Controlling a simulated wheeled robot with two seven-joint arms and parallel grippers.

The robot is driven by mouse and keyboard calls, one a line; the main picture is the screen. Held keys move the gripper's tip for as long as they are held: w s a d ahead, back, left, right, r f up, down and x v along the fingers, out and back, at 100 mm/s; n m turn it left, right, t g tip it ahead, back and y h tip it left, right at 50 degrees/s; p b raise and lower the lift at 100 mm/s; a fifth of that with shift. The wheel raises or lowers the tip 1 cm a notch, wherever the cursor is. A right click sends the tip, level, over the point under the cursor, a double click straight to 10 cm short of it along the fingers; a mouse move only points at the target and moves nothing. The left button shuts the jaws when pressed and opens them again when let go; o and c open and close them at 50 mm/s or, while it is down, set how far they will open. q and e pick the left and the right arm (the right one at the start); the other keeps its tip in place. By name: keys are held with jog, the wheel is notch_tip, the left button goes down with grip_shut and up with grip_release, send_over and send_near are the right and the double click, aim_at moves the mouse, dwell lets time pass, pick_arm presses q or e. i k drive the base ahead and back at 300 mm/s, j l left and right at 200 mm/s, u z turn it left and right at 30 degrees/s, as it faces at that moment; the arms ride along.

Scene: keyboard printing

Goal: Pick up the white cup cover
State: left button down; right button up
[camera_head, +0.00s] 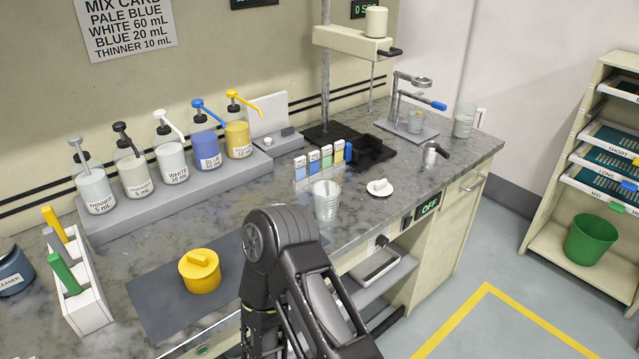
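The white cup cover (380,187) is a small round lid with a knob on top. It lies on the grey marbled counter (420,172) near the front edge, right of a clear measuring cup (326,200). No gripper touches it. One of my dark arms rises from the bottom middle of the picture and bends back down, left of and below the cover. Its gripper fingers do not show, and neither does my other gripper.
A yellow lidded pot (200,271) sits on a dark mat (157,303). Several pump bottles (171,161) line the back. A black-based stand (323,134) and a metal press (412,108) stand behind the cover. A small metal pitcher (431,155) is to its right. The counter around the cover is clear.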

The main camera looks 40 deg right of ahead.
aim_at(378, 189)
jog(key=k+l+u, duration=0.1)
jog(key=l+u, duration=0.2)
jog(key=k+l+u, duration=0.1)
jog(key=l+u, duration=0.25)
jog(key=k+l+u, duration=0.3)
jog(key=l, duration=0.15)
jog(key=l+u, duration=0.35)
jog(key=k+l+u, duration=0.2)
jog(key=k+l, duration=0.75)
jog(key=k+l+u, duration=0.15)
jog(key=k+l, duration=0.65)
jog(key=k, duration=0.2)
